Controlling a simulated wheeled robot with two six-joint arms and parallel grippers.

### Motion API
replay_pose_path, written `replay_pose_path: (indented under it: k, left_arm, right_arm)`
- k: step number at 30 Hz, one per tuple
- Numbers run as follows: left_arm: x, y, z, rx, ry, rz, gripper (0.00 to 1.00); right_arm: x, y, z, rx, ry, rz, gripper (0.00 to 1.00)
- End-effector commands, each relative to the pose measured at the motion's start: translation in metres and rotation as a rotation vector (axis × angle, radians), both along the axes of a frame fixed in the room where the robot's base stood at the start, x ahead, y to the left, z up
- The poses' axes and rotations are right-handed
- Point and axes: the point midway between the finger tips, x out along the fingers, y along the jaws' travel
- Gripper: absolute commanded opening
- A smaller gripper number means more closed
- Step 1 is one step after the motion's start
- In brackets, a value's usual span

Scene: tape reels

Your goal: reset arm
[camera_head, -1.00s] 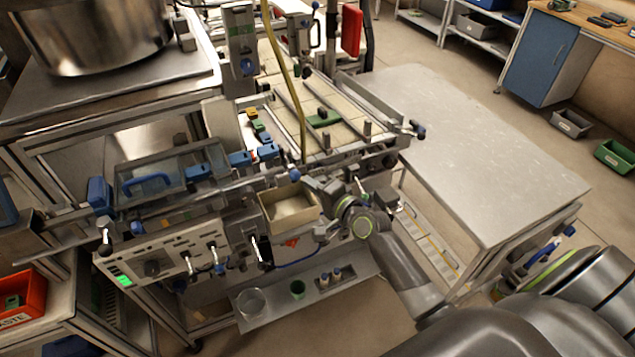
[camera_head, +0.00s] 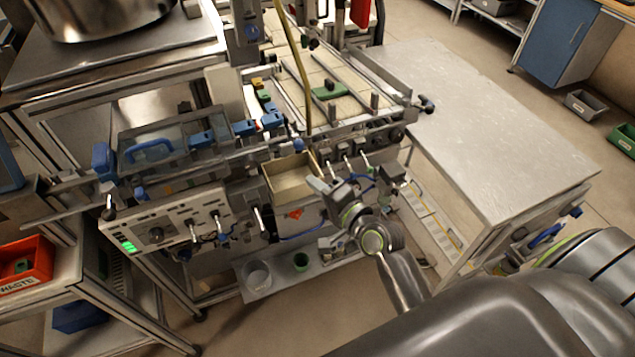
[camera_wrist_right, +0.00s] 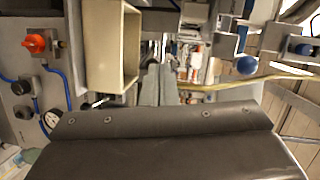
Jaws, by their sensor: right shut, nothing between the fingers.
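My right gripper (camera_head: 318,183) comes in from the lower right on my grey arm, in front of the machine. It is shut and empty, just right of the open cream bin (camera_head: 289,190) on the machine's front. In the right wrist view my gripper's fingers (camera_wrist_right: 158,82) are together in the middle, with the cream bin (camera_wrist_right: 131,48) to their left. I cannot tell whether the fingers touch the bin. My left gripper is in neither view.
The machine's front has levers (camera_head: 258,217) and a blue-handled cover (camera_head: 152,152). A lower shelf (camera_head: 262,291) holds small cups. A bare grey table (camera_head: 470,120) stands at the right. A red waste bin (camera_head: 25,262) is at the lower left. A yellow cable (camera_head: 300,75) hangs above.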

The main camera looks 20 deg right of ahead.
Motion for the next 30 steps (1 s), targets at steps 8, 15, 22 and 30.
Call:
replay_pose_path:
  k: [8, 15, 22, 30]
  left_arm:
    - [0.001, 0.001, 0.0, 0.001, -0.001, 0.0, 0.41]
    - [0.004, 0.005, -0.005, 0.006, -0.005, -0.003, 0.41]
    - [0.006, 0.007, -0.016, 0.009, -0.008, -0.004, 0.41]
    - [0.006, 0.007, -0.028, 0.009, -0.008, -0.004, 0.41]
  right_arm:
    - [0.0, 0.0, 0.0, 0.0, 0.0, 0.0, 0.0]
    - [-0.002, -0.009, -0.059, -0.101, 0.091, -0.013, 0.0]
    - [-0.044, -0.037, -0.221, -0.422, 0.351, 0.019, 0.0]
    - [-0.161, -0.067, -0.39, -0.805, 0.659, 0.221, 0.0]
